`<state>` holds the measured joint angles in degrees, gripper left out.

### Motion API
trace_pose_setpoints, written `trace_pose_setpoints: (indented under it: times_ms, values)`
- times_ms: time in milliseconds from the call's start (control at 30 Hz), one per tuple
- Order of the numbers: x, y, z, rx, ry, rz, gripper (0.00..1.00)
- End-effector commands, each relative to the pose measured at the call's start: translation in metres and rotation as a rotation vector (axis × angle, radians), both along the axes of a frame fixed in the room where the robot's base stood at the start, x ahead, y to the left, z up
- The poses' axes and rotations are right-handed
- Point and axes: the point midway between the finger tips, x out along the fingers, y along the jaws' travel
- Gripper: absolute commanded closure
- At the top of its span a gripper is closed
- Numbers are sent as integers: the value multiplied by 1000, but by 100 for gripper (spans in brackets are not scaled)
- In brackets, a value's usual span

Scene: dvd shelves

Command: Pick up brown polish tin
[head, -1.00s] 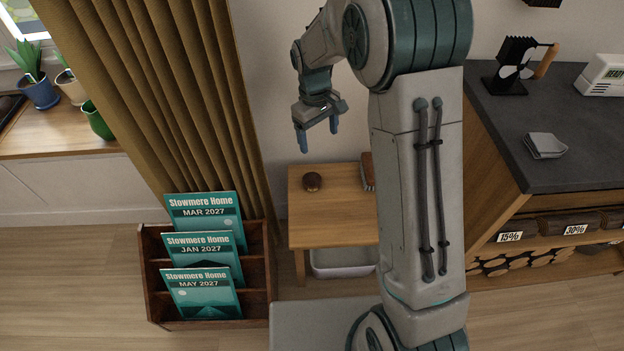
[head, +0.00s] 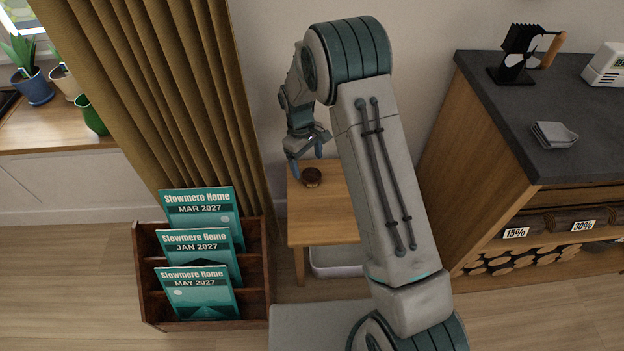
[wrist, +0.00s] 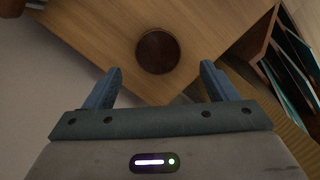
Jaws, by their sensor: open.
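The brown polish tin (head: 311,177) is a small round dark brown tin on the small wooden table, near its back left corner. In the wrist view the tin (wrist: 158,52) lies just beyond my fingertips and roughly midway between them. My gripper (head: 306,163) is open and empty, with its blue fingers pointing down just above and behind the tin. In the wrist view both fingers of my gripper (wrist: 163,72) are spread wider than the tin. They do not appear to touch it.
The small wooden table (head: 315,217) has bare top around the tin. A magazine rack (head: 262,287) stands at the left front, below a brown curtain (head: 165,95). A dark-topped cabinet (head: 500,130) stands at the right. A pale bin (head: 335,262) sits under the table.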

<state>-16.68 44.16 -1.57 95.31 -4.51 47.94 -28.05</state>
Motion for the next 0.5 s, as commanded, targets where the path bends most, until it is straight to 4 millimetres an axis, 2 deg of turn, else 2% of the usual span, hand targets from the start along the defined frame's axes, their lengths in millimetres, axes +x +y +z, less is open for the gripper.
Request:
trace_pose_setpoints:
  times_ms: [333, 500]
  values:
    - [-6, -9, -44, -1, 3, 1, 21]
    - [-7, -10, -51, -1, 1, 1, 21]
